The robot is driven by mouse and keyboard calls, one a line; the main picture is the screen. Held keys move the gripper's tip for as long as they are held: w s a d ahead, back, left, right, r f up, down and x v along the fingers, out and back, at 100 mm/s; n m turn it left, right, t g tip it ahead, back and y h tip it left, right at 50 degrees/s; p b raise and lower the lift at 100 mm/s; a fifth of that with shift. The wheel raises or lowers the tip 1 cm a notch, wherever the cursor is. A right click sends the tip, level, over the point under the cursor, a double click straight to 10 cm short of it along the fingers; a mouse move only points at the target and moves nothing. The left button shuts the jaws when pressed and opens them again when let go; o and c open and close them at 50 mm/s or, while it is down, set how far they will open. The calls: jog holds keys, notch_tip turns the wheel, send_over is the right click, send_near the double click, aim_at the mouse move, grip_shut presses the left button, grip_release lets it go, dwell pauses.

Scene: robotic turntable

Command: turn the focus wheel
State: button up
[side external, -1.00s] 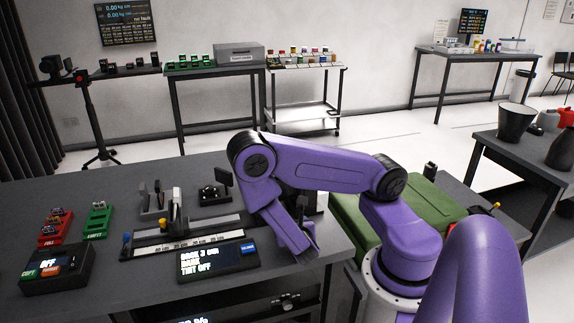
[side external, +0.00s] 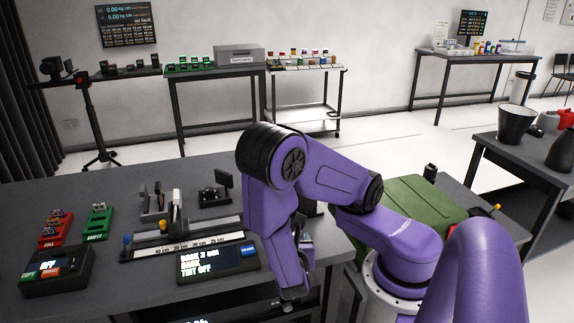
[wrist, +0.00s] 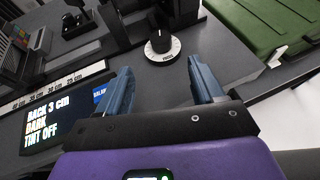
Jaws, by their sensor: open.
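A black knob on a white, marked round dial (wrist: 162,45), which looks like the focus wheel, stands on the grey table in the wrist view; its small label is too blurred to read. My gripper (wrist: 160,78) is open and empty, with blue-grey fingers spread left and right. The knob lies beyond the fingertips, roughly between their lines and apart from both. In the side view my gripper (side external: 291,296) points down near the table's front right edge, and my arm hides the knob.
A display panel (side external: 218,262) reads "BACK 3 cm, DARK, TINT OFF" and has a blue button. A scaled rail (side external: 190,240) with holders lies behind it. A green case (side external: 405,207) stands right of the table. A control box (side external: 58,270) sits at left.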

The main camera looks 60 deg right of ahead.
jog(key=v, duration=0.4)
jog(key=w+d+r+m+g+y, duration=0.1)
jog(key=w+r+m+g+y, duration=0.2)
jog(key=m+g, duration=0.45)
jog(key=w+d+m+g+y, duration=0.1)
jog(key=w+m+g+y, duration=0.25)
jog(key=m, duration=0.75)
jog(key=w+d+r+m+t+y, duration=0.2)
jog(key=d+r+m+t+y, duration=0.2)
jog(key=d+r+m, duration=0.4)
jog(key=shift+d+r+m+y, duration=0.5)
jog(key=shift+d+m, duration=1.75)
jog(key=shift+m, duration=0.9)
jog(key=shift+a+f, duration=0.1)
